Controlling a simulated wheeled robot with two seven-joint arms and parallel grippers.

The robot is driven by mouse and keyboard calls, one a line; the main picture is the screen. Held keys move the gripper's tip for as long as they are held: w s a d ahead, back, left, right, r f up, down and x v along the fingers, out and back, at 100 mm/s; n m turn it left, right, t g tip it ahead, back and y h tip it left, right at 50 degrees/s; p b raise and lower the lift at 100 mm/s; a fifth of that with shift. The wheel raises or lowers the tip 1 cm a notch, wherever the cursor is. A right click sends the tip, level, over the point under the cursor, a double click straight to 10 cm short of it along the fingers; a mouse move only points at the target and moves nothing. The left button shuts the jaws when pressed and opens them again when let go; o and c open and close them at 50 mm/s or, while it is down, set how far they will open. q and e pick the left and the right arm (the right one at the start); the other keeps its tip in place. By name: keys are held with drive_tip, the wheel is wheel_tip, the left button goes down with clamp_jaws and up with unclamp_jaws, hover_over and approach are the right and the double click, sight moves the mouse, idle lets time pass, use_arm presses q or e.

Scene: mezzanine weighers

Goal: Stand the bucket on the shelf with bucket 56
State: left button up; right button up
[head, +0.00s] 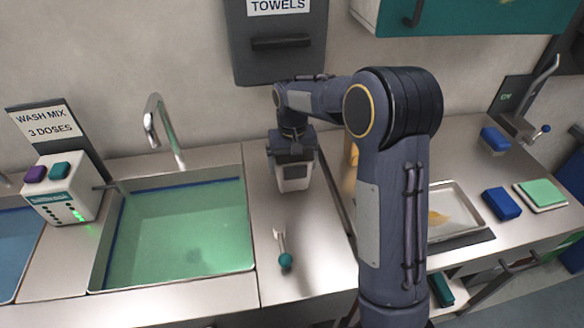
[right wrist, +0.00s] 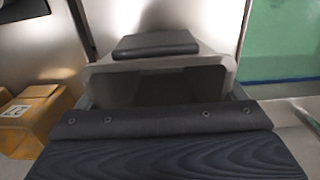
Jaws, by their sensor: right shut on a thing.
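My right gripper (head: 292,150) points down over the counter strip right of the green-water sink. It is shut on a pale grey bucket (head: 293,184), whose upper part the gripper hides. In the right wrist view the bucket's rim (right wrist: 225,72) and dark inside show between the gripper's fingers (right wrist: 160,85). I cannot tell whether its base touches the counter. No number shows on it. A yellow bucket (right wrist: 33,115) with a label that looks like 27 stands beside it; in the head view my arm mostly hides it. I see no bucket marked 56. My left gripper is out of view.
A green-water sink (head: 247,225) with a tap and a dosing box (head: 62,190) are at left. A teal-ended tool (head: 285,260) lies in front of the bucket. A metal tray (head: 470,205), blue blocks (head: 501,204) and a green pad (head: 541,194) are at right. A towel dispenser (head: 275,65) hangs behind.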

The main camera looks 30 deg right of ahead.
drive_tip(key=shift+a+f, duration=0.1)
drive_tip(key=shift+f, duration=1.1)
drive_tip(key=shift+f, duration=0.1)
drive_tip(key=o, duration=1.1)
